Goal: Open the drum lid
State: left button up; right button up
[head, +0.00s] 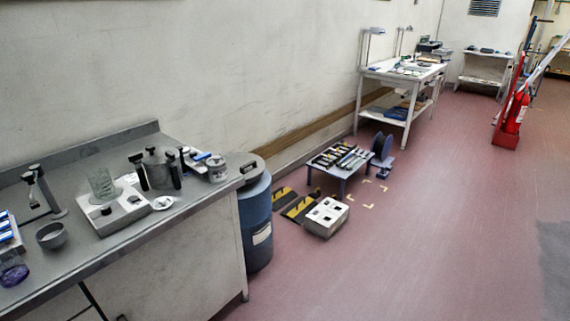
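A blue drum (256,222) with a white label stands on the floor against the right end of the grey counter. Its grey lid (250,168) lies on top and looks closed. The left part of the drum top is partly hidden by the counter and a small grey tin. Neither of my grippers shows in the head view.
The grey counter (70,257) holds a glass beaker (101,184), a bowl (51,235) and several tools. Right of the drum, a grey box (326,217) and a low blue table (343,169) stand on the floor. The reddish floor (420,230) farther right is clear.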

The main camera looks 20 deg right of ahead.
aim_at(236, 162)
jog(key=z, duration=0.7)
jog(key=i, duration=0.45)
jog(key=z, duration=1.15)
jog(key=i, duration=1.95)
jog(key=u, duration=0.35)
